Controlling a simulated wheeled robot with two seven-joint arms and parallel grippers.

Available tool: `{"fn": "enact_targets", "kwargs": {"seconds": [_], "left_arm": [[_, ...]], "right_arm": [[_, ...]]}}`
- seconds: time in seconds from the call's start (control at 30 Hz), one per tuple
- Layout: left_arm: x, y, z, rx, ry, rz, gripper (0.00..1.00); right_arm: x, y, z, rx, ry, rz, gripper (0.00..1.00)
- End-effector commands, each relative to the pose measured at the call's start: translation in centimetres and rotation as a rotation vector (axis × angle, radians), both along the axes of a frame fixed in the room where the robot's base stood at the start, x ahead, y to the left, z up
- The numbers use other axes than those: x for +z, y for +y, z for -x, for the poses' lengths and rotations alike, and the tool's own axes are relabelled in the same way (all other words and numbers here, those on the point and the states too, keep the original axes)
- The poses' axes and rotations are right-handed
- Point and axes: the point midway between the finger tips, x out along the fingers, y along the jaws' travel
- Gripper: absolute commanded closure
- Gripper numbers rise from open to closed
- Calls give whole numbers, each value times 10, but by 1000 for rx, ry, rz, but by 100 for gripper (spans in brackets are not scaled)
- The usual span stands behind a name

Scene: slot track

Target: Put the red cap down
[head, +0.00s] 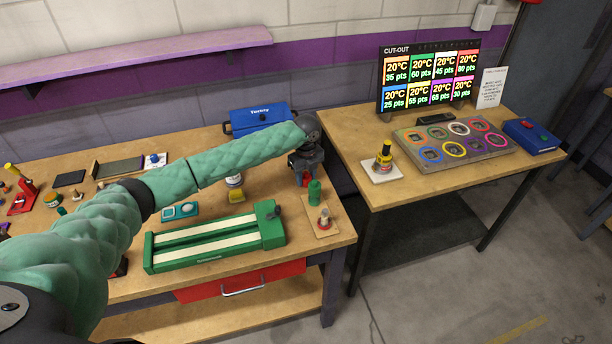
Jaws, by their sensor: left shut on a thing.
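My left gripper (306,172) reaches across the wooden workbench to its right end, fingers pointing down. It is shut on the red cap (304,180), of which only a small bit of red shows between the dark fingers. Whether the cap touches the bench cannot be told. Just in front and to the right stand a green bottle (315,191) and a small post (324,219) with a reddish tip, on a thin board (319,228). My right gripper is out of view.
A green two-lane track (205,250) lies at the workbench front, with a yellow-and-white jar (235,187) behind it. A blue box (258,118) stands at the back. A second table, right across a gap, holds a ring board (455,143) and lit screen (430,78).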

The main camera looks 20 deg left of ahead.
Motion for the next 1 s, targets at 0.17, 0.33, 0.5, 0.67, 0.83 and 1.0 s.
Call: {"fn": "enact_targets", "kwargs": {"seconds": [0.17, 0.33, 0.5, 0.67, 0.83, 1.0], "left_arm": [[-2, 0, 0, 0, 0, 0, 44], [-2, 0, 0, 0, 0, 0, 40], [0, 0, 0, 0, 0, 0, 40], [11, 0, -1, 0, -1, 1, 40], [40, 0, -1, 0, -2, 1, 40], [74, 0, -1, -1, -3, 1, 40]], "right_arm": [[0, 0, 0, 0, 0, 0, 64], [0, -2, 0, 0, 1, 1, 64], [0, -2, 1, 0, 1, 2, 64], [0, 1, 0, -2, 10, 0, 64], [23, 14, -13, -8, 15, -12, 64], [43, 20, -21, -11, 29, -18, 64]]}}
